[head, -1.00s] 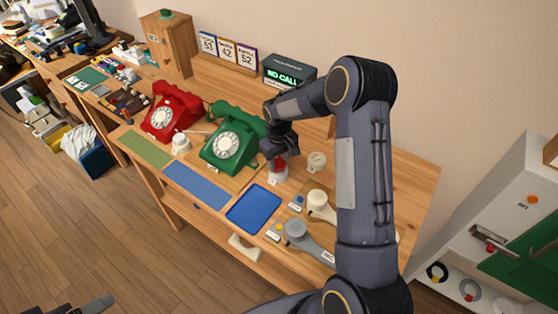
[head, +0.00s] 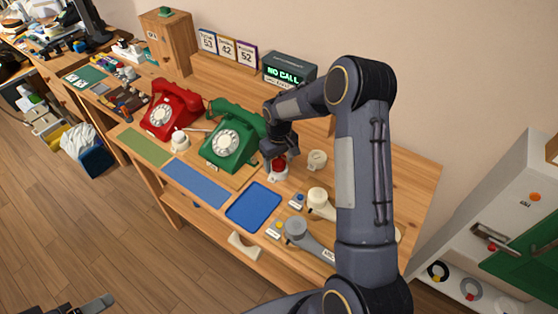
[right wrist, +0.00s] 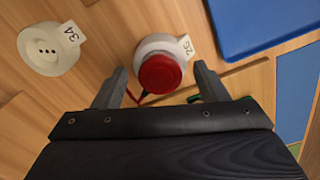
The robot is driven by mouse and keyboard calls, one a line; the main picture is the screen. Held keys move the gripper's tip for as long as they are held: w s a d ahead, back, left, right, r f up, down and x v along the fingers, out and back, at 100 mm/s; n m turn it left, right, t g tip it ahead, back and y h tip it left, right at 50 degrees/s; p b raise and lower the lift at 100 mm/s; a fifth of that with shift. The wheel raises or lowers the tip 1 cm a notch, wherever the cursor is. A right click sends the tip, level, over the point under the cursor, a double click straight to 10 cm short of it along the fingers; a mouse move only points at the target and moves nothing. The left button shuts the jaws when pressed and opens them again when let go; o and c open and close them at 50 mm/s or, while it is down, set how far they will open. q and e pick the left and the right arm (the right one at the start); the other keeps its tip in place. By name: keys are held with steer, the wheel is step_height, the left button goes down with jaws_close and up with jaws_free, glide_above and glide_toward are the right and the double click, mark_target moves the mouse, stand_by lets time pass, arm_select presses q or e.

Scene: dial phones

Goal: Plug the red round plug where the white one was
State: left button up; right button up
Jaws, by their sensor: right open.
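The red round plug (right wrist: 160,73) sits in a white round socket (right wrist: 157,45) with a number tag; a dark cord end with red shows beside it. My right gripper (right wrist: 160,80) is open, its fingers on either side of the plug, apart from it. In the head view the red plug (head: 279,165) is just below the right gripper (head: 281,152), right of the green phone (head: 234,137). An empty socket tagged 34 (right wrist: 48,48) shows three holes; it also shows in the head view (head: 317,160). My left gripper (head: 95,304) is barely in view at bottom left.
A white round piece (head: 180,141) stands before the red phone (head: 171,109). A blue tray (head: 253,207) lies near the front edge. A NO CALL display (head: 288,72) is behind.

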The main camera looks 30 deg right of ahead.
step_height(320, 180, up, 8)
steer(key=shift+f+b, duration=0.1)
steer(key=shift+b, duration=0.5)
stand_by(0.4)
